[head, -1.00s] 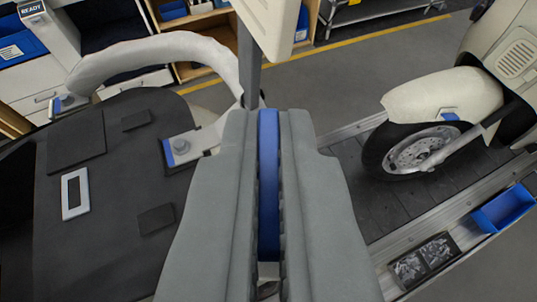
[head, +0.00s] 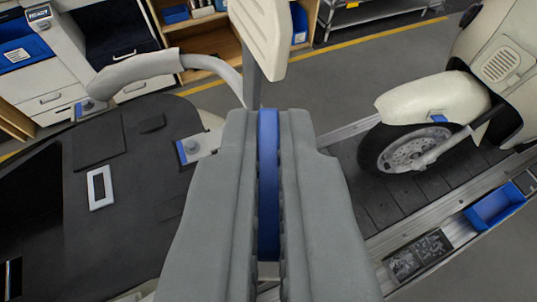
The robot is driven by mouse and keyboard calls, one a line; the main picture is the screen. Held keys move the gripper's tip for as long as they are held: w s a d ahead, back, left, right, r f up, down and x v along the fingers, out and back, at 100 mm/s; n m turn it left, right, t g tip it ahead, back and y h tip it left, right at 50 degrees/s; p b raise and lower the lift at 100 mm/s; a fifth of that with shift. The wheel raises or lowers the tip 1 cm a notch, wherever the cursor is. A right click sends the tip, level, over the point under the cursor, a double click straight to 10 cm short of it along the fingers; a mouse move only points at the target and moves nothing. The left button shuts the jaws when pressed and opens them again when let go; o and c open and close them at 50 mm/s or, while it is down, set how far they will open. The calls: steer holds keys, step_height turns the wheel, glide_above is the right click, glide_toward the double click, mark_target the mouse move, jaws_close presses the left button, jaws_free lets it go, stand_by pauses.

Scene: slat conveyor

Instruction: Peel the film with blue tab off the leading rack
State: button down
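A curved pale rail (head: 208,62), apparently the rack, arches over a dark flat deck at the left. A thicker, light grey wrap, possibly the film (head: 135,75), covers its left part and ends in a step; the right part looks thinner and bare. My gripper (head: 268,115) fills the middle with its two grey fingers close together. A blue strip (head: 268,185), likely the tab, is pinched between them. Any film running from it is hidden by the fingers. The rail's right end passes behind the fingertips.
A beige panel on a post (head: 262,35) stands just beyond the fingertips. A scooter wheel with a cream fender (head: 435,105) stands on the slat conveyor (head: 375,195) at the right. A blue bin (head: 495,207) and a parts tray (head: 418,255) sit on its edge. Cabinets and shelves line the back.

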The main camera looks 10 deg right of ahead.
steer(key=shift+s+a+r, duration=0.1)
steer(key=shift+s+r, duration=0.3)
steer(key=shift+r, duration=0.3)
steer(key=shift+s+a+r, duration=0.1)
steer(key=shift+s+r, duration=0.3)
steer(key=shift+r, duration=0.35)
steer(key=shift+s+a+r, duration=0.1)
steer(key=shift+s+r, duration=0.3)
steer(key=shift+r, duration=0.3)
steer(key=shift+s, duration=0.15)
